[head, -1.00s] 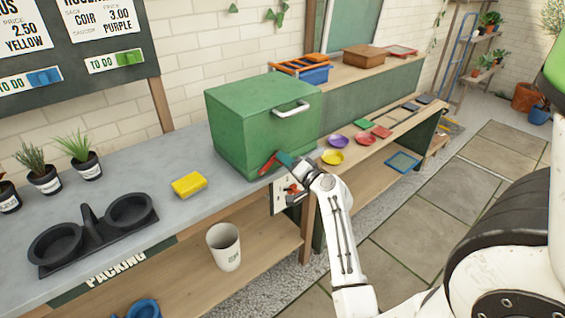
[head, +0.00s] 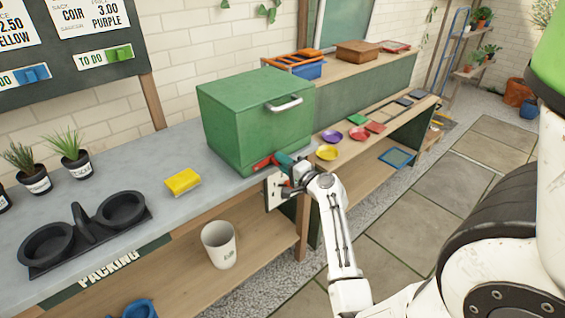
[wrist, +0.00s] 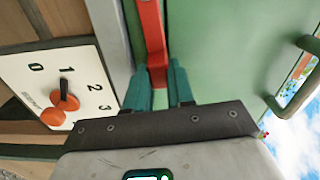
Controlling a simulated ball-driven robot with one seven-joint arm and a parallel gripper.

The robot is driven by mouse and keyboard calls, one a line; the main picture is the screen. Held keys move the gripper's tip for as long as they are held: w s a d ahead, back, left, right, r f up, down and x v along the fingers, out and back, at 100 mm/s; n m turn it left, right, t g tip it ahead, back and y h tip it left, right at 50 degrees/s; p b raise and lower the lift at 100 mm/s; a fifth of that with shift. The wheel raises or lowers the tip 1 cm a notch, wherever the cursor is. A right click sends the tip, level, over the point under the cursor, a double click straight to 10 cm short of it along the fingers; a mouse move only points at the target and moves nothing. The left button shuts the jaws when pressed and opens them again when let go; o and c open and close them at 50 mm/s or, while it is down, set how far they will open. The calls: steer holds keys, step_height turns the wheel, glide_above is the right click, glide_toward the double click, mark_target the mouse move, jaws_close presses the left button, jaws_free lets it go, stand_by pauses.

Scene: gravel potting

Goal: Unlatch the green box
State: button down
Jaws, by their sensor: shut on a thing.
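The green box (head: 250,125) stands on the grey bench top with its lid down. Its red latch (head: 262,162) is low on the front face and also runs down the wrist view (wrist: 153,35). My gripper (head: 281,160) is at the latch's right end. In the wrist view my teal fingers (wrist: 160,86) stand on both sides of the red bar, shut on it. The latch's end between the fingers is partly hidden.
A dial panel (wrist: 70,88) marked 0 to 3 with an orange knob is just below the bench edge, close to my gripper. A white lid handle (head: 285,104) sticks out above. A yellow sponge-like block (head: 182,181) lies left; coloured saucers (head: 327,152) lie right.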

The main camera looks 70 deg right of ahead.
steer(key=shift+w+r, duration=0.15)
steer(key=shift+r, duration=0.05)
steer(key=c, duration=1.1)
jaws_free()
steer(key=shift+o, duration=0.7)
steer(key=shift+d+f, duration=0.1)
steer(key=b+v, duration=0.1)
steer(key=v, duration=1)
steer(key=shift+f, duration=0.1)
